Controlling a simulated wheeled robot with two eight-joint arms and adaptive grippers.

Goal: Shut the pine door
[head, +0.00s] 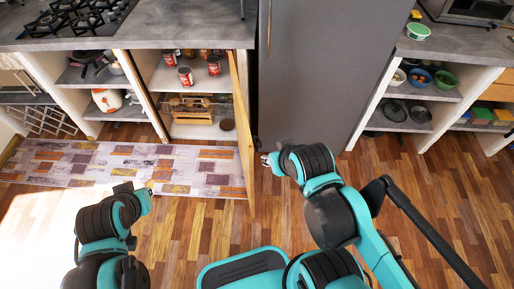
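The pine door (243,125) stands open and shows nearly edge-on, swung out from the right side of the cabinet under the counter. The cabinet's shelves (190,80) are exposed to its left. My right gripper (265,160) is just right of the door, beside its outer side, with a small gap in the picture; whether its fingers are apart is too small to tell. My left gripper (146,187) is over the patterned rug, left of the door and away from it. Its fingers are too small to read.
A tall grey fridge (325,75) stands right of the door. A patterned rug (120,165) lies before the cabinets. Open shelves with bowls (420,77) are at the right.

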